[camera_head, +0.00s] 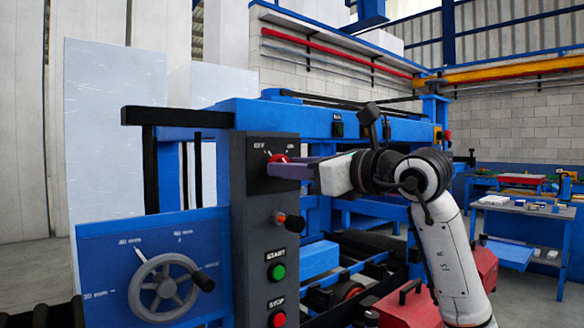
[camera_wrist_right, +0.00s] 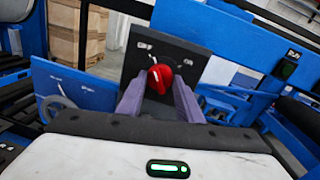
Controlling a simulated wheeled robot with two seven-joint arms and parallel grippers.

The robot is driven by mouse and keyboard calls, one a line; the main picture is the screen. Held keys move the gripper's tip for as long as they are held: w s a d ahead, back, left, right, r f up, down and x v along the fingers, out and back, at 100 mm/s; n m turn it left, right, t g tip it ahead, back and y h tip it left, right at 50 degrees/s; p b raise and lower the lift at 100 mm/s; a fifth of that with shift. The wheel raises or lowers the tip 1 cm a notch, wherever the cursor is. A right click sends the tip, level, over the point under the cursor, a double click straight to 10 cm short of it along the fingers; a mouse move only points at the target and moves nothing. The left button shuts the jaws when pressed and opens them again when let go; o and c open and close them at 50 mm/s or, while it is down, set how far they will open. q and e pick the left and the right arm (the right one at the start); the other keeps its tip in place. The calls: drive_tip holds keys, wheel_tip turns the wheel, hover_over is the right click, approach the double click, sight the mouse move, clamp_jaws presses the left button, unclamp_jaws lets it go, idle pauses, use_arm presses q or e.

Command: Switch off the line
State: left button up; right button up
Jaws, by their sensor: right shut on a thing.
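A red rotary knob (camera_head: 278,159) sits on the dark upper plate (camera_head: 256,152) of the control column, with an OFF mark to its upper left and an ON mark to its upper right. My right gripper (camera_head: 288,168) reaches in from the right, its purple fingers shut on the knob. In the right wrist view the knob (camera_wrist_right: 160,78) lies between the two fingertips of the gripper (camera_wrist_right: 158,90). The knob's exact pointing direction is partly hidden by the fingers. My left gripper is not in view.
Below are an orange-tipped switch (camera_head: 292,222), a green START button (camera_head: 277,271) and a red STOP button (camera_head: 277,319). A handwheel (camera_head: 165,288) with a scale stands left. A dark RUN indicator box (camera_head: 337,126) is on the blue frame. Workbenches stand far right.

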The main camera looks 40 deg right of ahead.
drive_tip(key=shift+n, duration=1)
drive_tip(key=o, duration=1)
drive_tip(key=shift+o, duration=0.2)
drive_tip(key=s+d+b, duration=0.1)
drive_tip(key=s+b, duration=0.2)
drive_tip(key=s, duration=0.7)
drive_tip(key=shift+d+r, duration=0.2)
drive_tip(key=shift+d, duration=0.1)
drive_tip(key=shift+s, duration=0.1)
